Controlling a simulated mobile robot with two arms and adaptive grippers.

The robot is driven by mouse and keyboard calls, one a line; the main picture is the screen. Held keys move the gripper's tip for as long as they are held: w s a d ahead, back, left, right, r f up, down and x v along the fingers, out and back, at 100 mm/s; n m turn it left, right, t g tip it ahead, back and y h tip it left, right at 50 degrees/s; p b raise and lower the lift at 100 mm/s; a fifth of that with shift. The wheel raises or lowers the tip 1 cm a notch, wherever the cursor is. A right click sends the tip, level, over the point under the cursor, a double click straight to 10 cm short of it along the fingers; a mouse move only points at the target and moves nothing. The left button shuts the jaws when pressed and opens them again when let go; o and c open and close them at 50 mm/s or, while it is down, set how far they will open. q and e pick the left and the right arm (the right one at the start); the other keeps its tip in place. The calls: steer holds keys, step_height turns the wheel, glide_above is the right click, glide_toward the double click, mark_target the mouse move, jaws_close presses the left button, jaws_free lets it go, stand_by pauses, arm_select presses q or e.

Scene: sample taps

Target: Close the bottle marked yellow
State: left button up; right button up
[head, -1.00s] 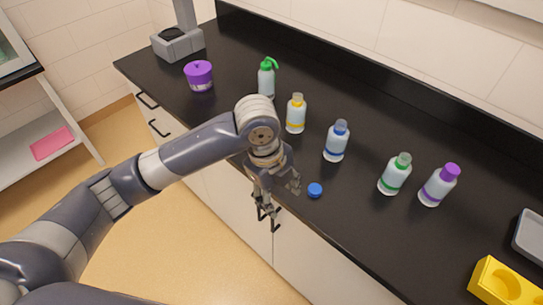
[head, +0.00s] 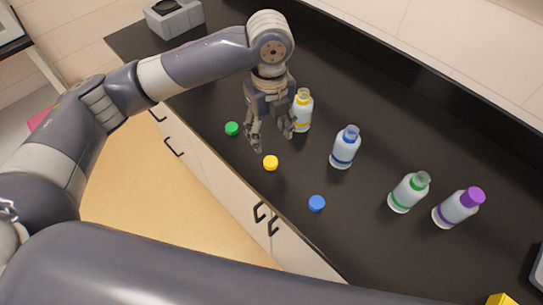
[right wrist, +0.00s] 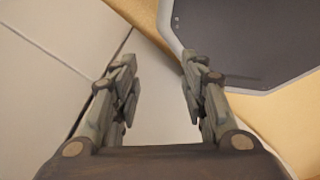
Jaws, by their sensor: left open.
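The yellow-marked bottle (head: 303,113) stands upright on the black counter with a yellow band and a bare neck. The yellow cap (head: 271,163) lies apart from it on the counter, nearer the front edge. My left gripper (head: 272,142) points down, open and empty. Its fingers are just left of the yellow-marked bottle and above and behind the yellow cap in the picture; one finger overlaps the bottle's side, and I cannot tell whether they touch. My right gripper (right wrist: 158,95) shows in the right wrist view, open and empty, away from the bottles.
A green cap (head: 232,128) and a blue cap (head: 317,203) lie near the counter's front edge. A blue-marked bottle (head: 344,149), a green-marked bottle (head: 407,193) and a purple-capped bottle (head: 457,208) stand to the right. A grey device (head: 174,18) stands at the back left.

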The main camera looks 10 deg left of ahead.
arm_select(q)
steer(key=p, duration=0.1)
glide_above(271, 161)
step_height(271, 161, down, 6)
steer(key=shift+w+a+r, duration=0.1)
steer(key=shift+r, duration=0.15)
steer(key=shift+f, duration=0.15)
steer(key=shift+f+p, duration=0.6)
steer(key=shift+f, duration=0.1)
steer(key=f, duration=0.3)
steer(key=shift+s+f+p, duration=0.2)
steer(key=shift+p, duration=0.2)
steer(key=shift+f, duration=0.15)
steer(key=c, duration=0.8)
arm_select(e)
steer(key=r, duration=0.3)
steer(key=shift+s+d, duration=0.15)
steer(key=shift+s, duration=0.1)
